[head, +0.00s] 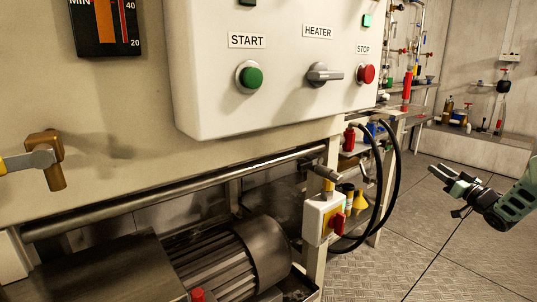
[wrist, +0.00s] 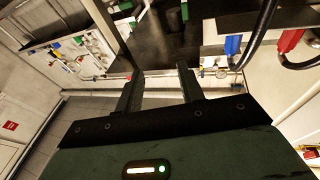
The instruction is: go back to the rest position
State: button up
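My gripper (head: 450,180) is at the right side of the head view, held out over open floor and apart from the machine. In the wrist view its two dark fingers (wrist: 160,77) stand apart with nothing between them, so it is open and empty. It touches nothing that I can see. The control panel (head: 290,110) carries a green START button (head: 249,77), a grey HEATER knob (head: 325,74) with its handle pointing right, and a red STOP button (head: 366,74).
A metal pipe (head: 180,186) runs below the panel, above a motor (head: 240,258). A brass-ended valve (head: 45,160) is at far left. The floor (head: 430,265) at right is clear.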

jog(key=s+a+r+m+g+h, duration=0.35)
jog(key=s+a+g+h, duration=0.35)
jog(key=a, duration=0.4)
jog(key=s+a+f+g, duration=0.2)
jog(key=s+a+g, duration=0.15)
jog(key=s, duration=0.75)
jog(key=s+a+f+g, duration=0.25)
jog(key=s+a, duration=0.25)
jog(key=s, duration=0.6)
jog(key=s+a+f+g, duration=0.1)
jog(key=s+a+g, duration=0.3)
jog(key=s, duration=0.7)
jog(key=s+a+r+n+p, duration=0.2)
jog(key=s+a+r+p, duration=0.2)
jog(key=r+p, duration=0.8)
jog(key=s+a+r+n+g+p, duration=0.1)
jog(key=s+a+r+n+p, duration=0.2)
jog(key=r+p, duration=1)
jog(key=s+a+r+n+g+p, duration=0.1)
jog(key=s+a+r+n+p, duration=0.1)
jog(key=s+a+r+p, duration=0.4)
jog(key=a+r+p, duration=0.5)
jog(key=r+p, duration=0.2)
jog(key=r, duration=0.1)
jog(key=shift+s+a+r, duration=0.15)
jog(key=shift+a+r, duration=0.2)
jog(key=shift+r, duration=0.05)
